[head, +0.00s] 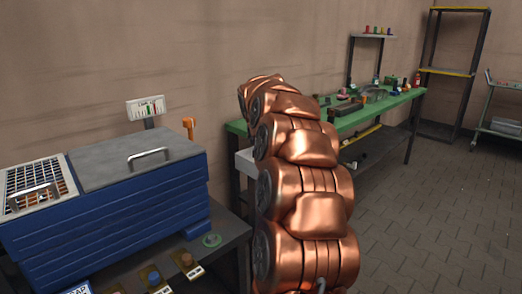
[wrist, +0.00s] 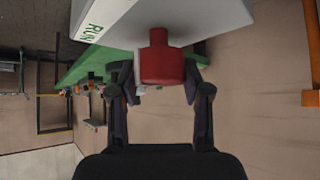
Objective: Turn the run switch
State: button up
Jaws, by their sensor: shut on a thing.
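The run switch is a red knob (wrist: 161,58) on a white box (wrist: 215,14) in the wrist view. The box carries a green "RUN" label (wrist: 93,31). My gripper (wrist: 161,80) is shut on the red knob, with one dark finger on each side of it. In the head view, my copper arm hides the gripper and the knob. Part of a pale box (head: 244,161) shows just left of my arm, at the near end of the green bench.
A blue tank (head: 110,218) with a grey lid (head: 130,158) stands on a dark table at left. A green workbench (head: 385,105) with several small items runs along the wall behind my arm. An empty-looking shelf rack (head: 447,72) stands far right. The right floor (head: 430,210) is clear.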

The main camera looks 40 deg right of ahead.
jog(key=m+b, duration=0.1)
jog(key=m+g+h+b, duration=0.1)
jog(key=b, duration=0.1)
jog(key=shift+w+f, duration=0.1)
jog(key=shift+f, duration=0.15)
jog(key=shift+r+m+g+h+b, duration=0.15)
jog(key=shift+m+g+h+b, duration=0.15)
jog(key=shift+m+g+b, duration=0.6)
jog(key=shift+r+m+g+h+b, duration=0.1)
jog(key=shift+m+g+h+b, duration=0.3)
jog(key=shift+m+g, duration=0.8)
jog(key=shift+r+m+g, duration=0.1)
jog(key=shift+m+g, duration=0.2)
jog(key=shift+m, duration=0.6)
jog(key=o, duration=1.2)
jog(key=shift+c, duration=0.2)
jog(key=shift+a, duration=0.1)
